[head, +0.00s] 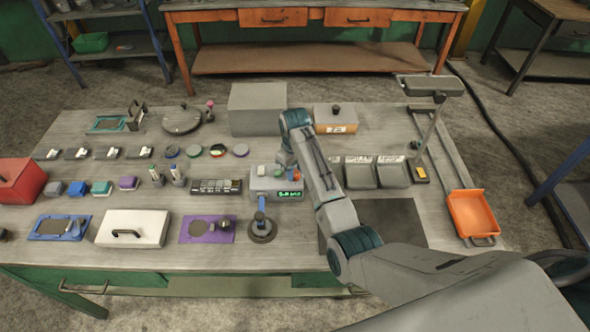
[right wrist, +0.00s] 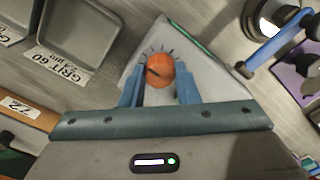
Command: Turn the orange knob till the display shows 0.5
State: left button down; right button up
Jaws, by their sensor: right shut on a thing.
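The orange knob (right wrist: 160,69) is round, with a dark pointer line on its face and dark tick marks around it. It sits on a grey box (head: 262,184), which also shows in the right wrist view (right wrist: 140,52). The green display (head: 291,194) is lit on the box's front, but its digits are too small to read. My right gripper (right wrist: 161,78) is shut on the knob, with a blue finger on each side. My left gripper is not in view.
A blue-handled lever on a round base (head: 262,230) stands just in front of the box. A dark switch strip (head: 215,186) lies left of it, and grey bins (head: 360,172) stand to the right. An orange tray (head: 473,213) is at the far right.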

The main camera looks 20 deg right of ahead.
aim_at(295, 172)
jog(key=shift+r+n, duration=0.1)
jog(key=shift+n, duration=0.2)
dwell(0.4)
jog(key=o, duration=1)
jog(key=shift+c, duration=0.2)
notch_tip(295, 172, up, 7)
jog(key=b, duration=0.3)
jog(key=shift+w, duration=0.1)
notch_tip(295, 172, up, 4)
jog(key=p, duration=0.2)
jog(key=shift+p, duration=0.3)
